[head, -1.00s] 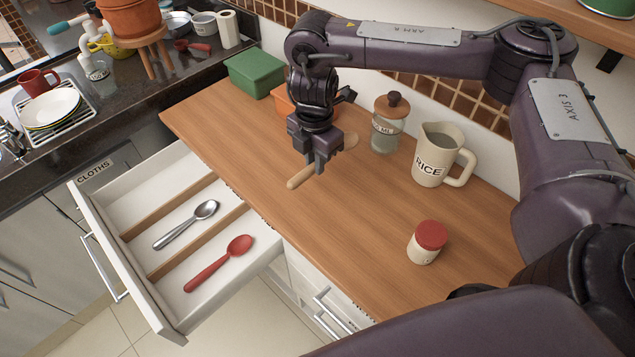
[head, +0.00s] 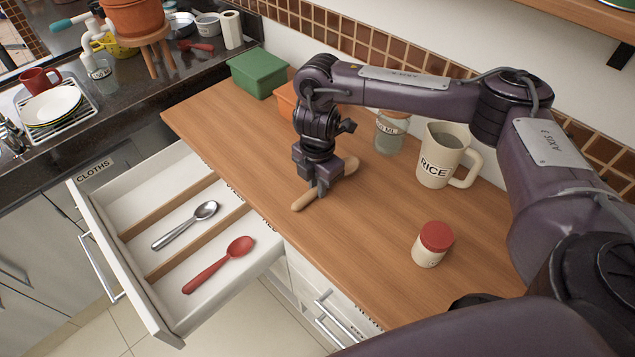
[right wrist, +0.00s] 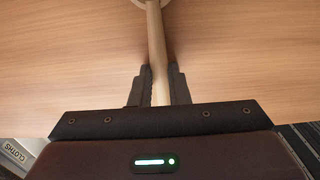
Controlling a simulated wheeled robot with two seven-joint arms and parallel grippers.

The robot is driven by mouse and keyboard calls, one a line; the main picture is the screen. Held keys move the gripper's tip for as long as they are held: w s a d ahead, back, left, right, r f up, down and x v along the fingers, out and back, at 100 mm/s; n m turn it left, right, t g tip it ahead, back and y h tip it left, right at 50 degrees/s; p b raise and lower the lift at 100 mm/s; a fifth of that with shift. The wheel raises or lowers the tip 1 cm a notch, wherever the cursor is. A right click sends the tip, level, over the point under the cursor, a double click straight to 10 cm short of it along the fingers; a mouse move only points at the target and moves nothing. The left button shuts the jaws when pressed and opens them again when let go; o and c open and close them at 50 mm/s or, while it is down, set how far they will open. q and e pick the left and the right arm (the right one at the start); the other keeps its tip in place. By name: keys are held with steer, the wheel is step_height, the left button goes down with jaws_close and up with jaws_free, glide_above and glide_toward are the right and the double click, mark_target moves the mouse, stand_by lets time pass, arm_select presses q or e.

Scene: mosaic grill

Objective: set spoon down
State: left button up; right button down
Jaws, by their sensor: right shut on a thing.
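A wooden spoon (head: 304,201) is in my right gripper (head: 318,190), low at the wooden counter. Its handle end sticks out to the lower left, and part of its bowl shows behind the gripper to the right. In the right wrist view the spoon's handle (right wrist: 156,50) runs between the two dark fingers of my right gripper (right wrist: 158,88), which are shut on it. The spoon looks at or just above the counter top; I cannot tell whether it touches. My left gripper is not in view.
The open drawer (head: 160,323) holds a metal spoon (head: 186,226) and a red spoon (head: 219,266). A red-lidded jar (head: 432,245), a RICE jug (head: 440,155), a glass jar (head: 389,135), an orange box (head: 285,103) and a green box (head: 258,73) stand on the counter (head: 340,240).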

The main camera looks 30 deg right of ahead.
steer(key=c, duration=1.4)
jaws_free()
step_height(320, 180, up, 12)
steer(key=p, duration=0.2)
steer(key=shift+r+p, duration=0.15)
steer(key=shift+p, duration=0.2)
